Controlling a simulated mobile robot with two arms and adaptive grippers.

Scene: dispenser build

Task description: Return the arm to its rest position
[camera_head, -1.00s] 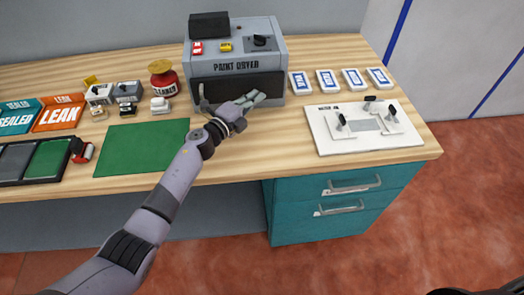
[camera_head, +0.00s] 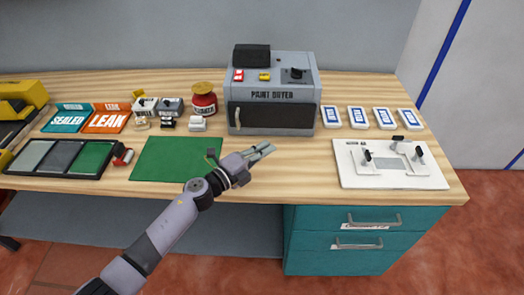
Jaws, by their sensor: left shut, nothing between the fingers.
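My left arm reaches in from the bottom left over the workbench (camera_head: 310,168). My left gripper (camera_head: 268,149) is shut and empty, in front of the grey paint dryer (camera_head: 272,92). It hangs above the bare wood, just right of the green mat (camera_head: 160,160), and looks apart from the dryer. The dryer's dark door is shut, with its handle at the left. My right gripper is not in view.
A white fixture board (camera_head: 385,180) with black-knobbed clamps lies at the right. Several white cards lie behind it. A red jar (camera_head: 204,102), small parts, the SEALED tray (camera_head: 68,121), the LEAK tray (camera_head: 106,121) and a pad tray (camera_head: 60,175) stand left. Teal drawers (camera_head: 365,235) are below.

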